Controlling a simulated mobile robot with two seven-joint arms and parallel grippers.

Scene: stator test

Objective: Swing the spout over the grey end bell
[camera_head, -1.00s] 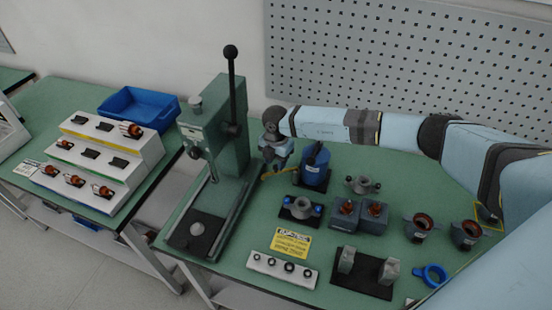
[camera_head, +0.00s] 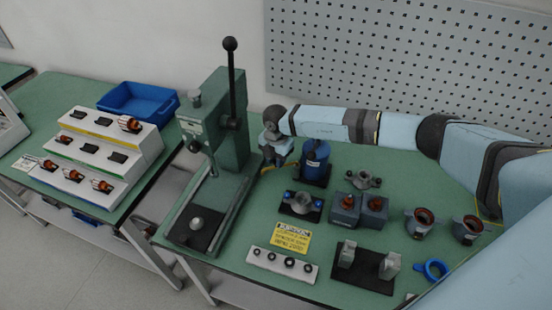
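A grey ring-shaped part (camera_head: 301,203), which may be the grey end bell, sits between two blue pieces on a black plate in front of the canister. My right gripper (camera_head: 274,159) points down between the green press and the canister, left of the canister. Its fingertips are small and partly hidden, so its opening is unclear. My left gripper is out of view.
The green lever press (camera_head: 215,125) stands close on the left. Another grey part with two ears (camera_head: 362,180), two dark blocks (camera_head: 358,211), grey cups (camera_head: 419,223) and a yellow sign (camera_head: 291,237) lie to the right and front. A pegboard (camera_head: 420,70) is behind.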

